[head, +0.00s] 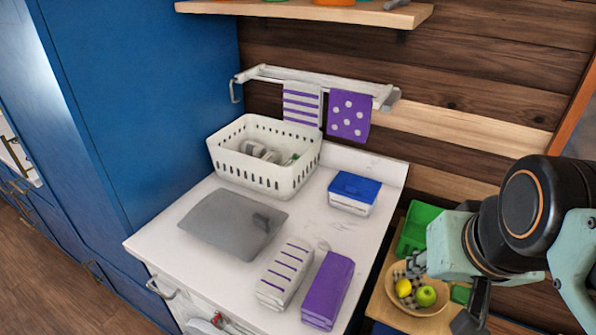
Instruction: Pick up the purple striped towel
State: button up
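A white towel with purple stripes (302,103) hangs over the left part of a white wall rail (270,74). A purple towel with white dots (349,115) hangs to its right. On the white counter (160,240), a folded white piece with purple stripes (285,272) lies near the front edge, left of a folded plain purple piece (327,290). My gripper (467,318) is at the lower right, beyond the counter's right side and apart from every towel. Only part of it shows, and its opening is hidden.
A white basket (240,178) with dishes stands below the rail. A grey board or lid (232,222) and a blue-lidded box (354,189) are on the counter. A fruit bowl (398,300) and green tray (425,222) are at right. A shelf (300,10) juts out above.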

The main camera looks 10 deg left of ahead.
aim_at(278, 286)
jog(key=k+j+u, duration=0.1)
jog(key=u, duration=0.8)
jog(key=i+j+z, duration=0.1)
jog(key=j, duration=0.2)
jog(key=j+z, duration=0.1)
jog(key=j, duration=0.2)
jog(key=i, duration=0.05)
